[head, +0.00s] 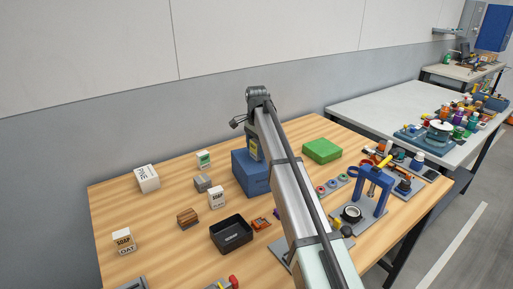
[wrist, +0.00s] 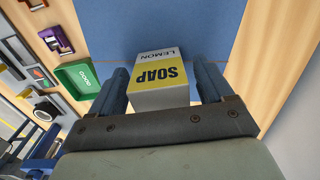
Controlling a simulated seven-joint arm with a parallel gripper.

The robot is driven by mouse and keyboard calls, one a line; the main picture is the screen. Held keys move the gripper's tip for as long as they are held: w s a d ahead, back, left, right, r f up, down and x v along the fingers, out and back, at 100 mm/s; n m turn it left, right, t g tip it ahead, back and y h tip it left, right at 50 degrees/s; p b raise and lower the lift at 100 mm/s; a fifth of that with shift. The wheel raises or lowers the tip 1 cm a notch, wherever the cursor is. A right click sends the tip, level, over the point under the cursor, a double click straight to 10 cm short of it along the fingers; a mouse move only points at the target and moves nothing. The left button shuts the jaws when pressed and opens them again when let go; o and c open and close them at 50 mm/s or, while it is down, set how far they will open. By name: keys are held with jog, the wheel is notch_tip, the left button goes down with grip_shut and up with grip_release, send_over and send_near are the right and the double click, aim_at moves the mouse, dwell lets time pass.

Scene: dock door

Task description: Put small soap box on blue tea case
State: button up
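A small soap box with a yellow "SOAP LEMON" label (wrist: 160,72) is between the two blue fingers of my gripper (wrist: 163,82) in the wrist view. A narrow gap seems to show on its right side, so I cannot tell whether the fingers grip it. Behind the box is the flat blue surface of the blue tea case (wrist: 215,25). In the head view the case (head: 246,180) stands mid-table, partly hidden by my arm. The box (head: 253,149) shows at its top beside my arm. Whether it touches the case is unclear.
Left of the case are a white-and-green box (head: 204,159), a grey block (head: 202,183) and a white soap box (head: 217,198). A black tray (head: 231,236) lies in front. A green box (head: 322,151) and a blue frame (head: 372,188) stand right.

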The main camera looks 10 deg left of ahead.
notch_tip(320, 180, up, 12)
jog(key=shift+r, duration=0.15)
dwell(0.7)
